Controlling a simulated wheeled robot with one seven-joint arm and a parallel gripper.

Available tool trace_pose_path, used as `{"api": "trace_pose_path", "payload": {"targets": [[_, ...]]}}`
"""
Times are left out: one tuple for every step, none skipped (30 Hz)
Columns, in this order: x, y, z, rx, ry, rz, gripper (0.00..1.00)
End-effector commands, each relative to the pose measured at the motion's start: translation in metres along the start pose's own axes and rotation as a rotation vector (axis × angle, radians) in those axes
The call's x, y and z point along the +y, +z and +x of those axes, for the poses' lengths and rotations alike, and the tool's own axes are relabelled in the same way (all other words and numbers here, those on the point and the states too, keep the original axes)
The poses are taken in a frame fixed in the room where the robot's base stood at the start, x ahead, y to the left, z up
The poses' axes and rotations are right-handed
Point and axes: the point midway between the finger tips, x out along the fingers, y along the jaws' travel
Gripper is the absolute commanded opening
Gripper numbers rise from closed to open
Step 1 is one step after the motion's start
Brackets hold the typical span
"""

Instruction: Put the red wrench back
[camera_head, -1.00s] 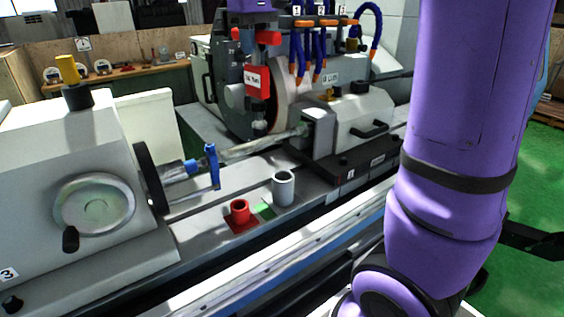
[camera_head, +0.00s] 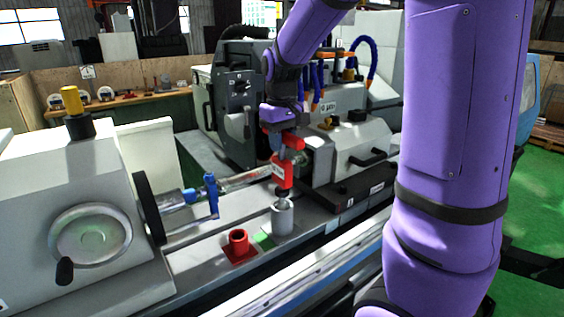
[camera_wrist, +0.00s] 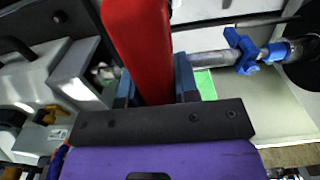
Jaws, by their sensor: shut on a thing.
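The red wrench (camera_head: 282,176) is upright in my gripper (camera_head: 284,140), low over the grey cup (camera_head: 282,220) on the machine bed. In the head view its red labelled body is just above the cup's rim. Its lower end is hidden, and I cannot tell whether it is inside or behind the cup. In the wrist view my gripper (camera_wrist: 155,84) is shut on the red wrench (camera_wrist: 141,45), with a finger on each side.
A red cup (camera_head: 239,246) on a red pad is left of the grey cup, with a green patch (camera_head: 263,240) between. A blue clamp (camera_head: 211,192) sits on the workpiece behind. The grey headstock with handwheel (camera_head: 90,238) is left, and a grey housing (camera_head: 345,155) right.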

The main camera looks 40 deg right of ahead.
Motion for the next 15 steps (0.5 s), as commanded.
{"api": "trace_pose_path", "payload": {"targets": [[0.0,0.0,0.005,0.0,0.0,0.0,0.0],[0.0,0.0,0.007,0.0,0.0,0.0,0.0],[0.0,0.0,0.009,0.0,0.0,0.0,0.0],[0.0,-0.001,0.01,0.0,0.0,0.0,0.0],[0.0,-0.001,0.012,0.0,0.0,0.0,0.0],[0.0,-0.001,0.015,0.0,0.001,0.0,0.0],[0.0,-0.001,0.018,0.0,0.001,0.0,0.0],[0.0,0.0,0.022,-0.001,0.001,0.0,0.0],[0.0,0.0,0.028,-0.002,0.001,0.001,0.0],[0.0,0.0,0.033,-0.002,0.001,0.001,0.0],[0.0,0.0,0.037,-0.003,0.0,0.001,0.0],[0.0,-0.001,0.042,-0.001,0.0,0.001,0.0],[0.0,0.0,0.046,-0.001,0.0,0.001,0.0],[0.0,0.0,0.049,-0.001,0.0,0.0,0.0],[0.0,0.0,0.052,0.0,0.0,0.0,0.0]]}}
